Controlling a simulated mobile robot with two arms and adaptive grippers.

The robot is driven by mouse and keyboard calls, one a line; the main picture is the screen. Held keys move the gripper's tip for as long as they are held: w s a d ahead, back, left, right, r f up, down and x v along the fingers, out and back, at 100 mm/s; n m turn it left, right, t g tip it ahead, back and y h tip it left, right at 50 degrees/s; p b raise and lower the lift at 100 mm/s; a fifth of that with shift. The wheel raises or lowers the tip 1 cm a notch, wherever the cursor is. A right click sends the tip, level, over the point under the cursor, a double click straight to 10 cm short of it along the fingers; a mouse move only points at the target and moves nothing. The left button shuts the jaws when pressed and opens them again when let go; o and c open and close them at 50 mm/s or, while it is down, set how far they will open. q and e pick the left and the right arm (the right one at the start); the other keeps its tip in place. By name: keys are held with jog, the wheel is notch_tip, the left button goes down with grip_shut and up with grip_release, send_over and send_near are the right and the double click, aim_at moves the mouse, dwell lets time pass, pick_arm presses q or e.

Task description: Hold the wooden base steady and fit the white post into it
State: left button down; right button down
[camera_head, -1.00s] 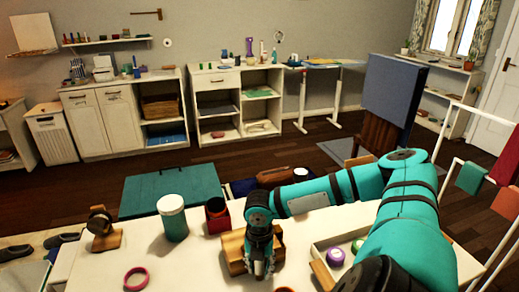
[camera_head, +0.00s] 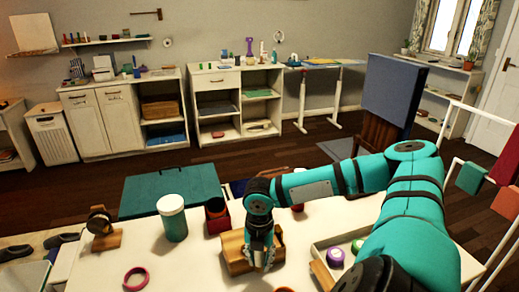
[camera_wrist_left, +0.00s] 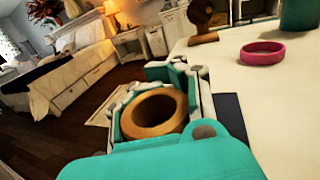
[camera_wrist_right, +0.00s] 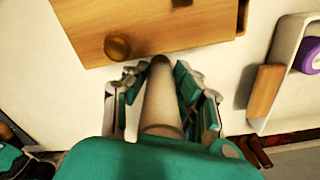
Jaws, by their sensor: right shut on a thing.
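The wooden base (camera_head: 234,255) is a light brown block on the white table. My right gripper (camera_head: 263,266) is shut on the white post (camera_wrist_right: 162,105), a pale rod with a darker end pointing toward the base. The post's end appears close to the base's edge; I cannot tell whether they touch. My left gripper (camera_wrist_left: 160,105) is outside the head view. In its wrist view a wooden ring (camera_wrist_left: 136,126) sits between its fingers, over the floor.
A white tray (camera_wrist_right: 285,60) with a purple roll (camera_wrist_right: 307,56) lies to the right.

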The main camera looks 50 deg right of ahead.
pick_arm(q)
jog(key=shift+f, duration=0.1)
pick_arm(e)
notch_tip(320, 180, up, 6)
jog(key=shift+r, duration=0.25)
jog(key=w+a+f+m, duration=0.1)
jog(key=w+a, duration=0.6)
jog(key=a, duration=0.3)
jog(key=w+a, duration=0.8)
jog(key=a, duration=0.2)
jog(key=w+a+r+n, duration=0.1)
jog(key=a+r, duration=0.3)
jog(key=a, duration=0.7)
jog(key=w+a+r, duration=0.2)
jog(key=a+r, duration=0.2)
jog(key=a, duration=0.8)
notch_tip(320, 180, down, 10)
jog(key=shift+s+a+r, duration=0.1)
jog(key=shift+r, duration=0.15)
jog(key=shift+f, duration=0.1)
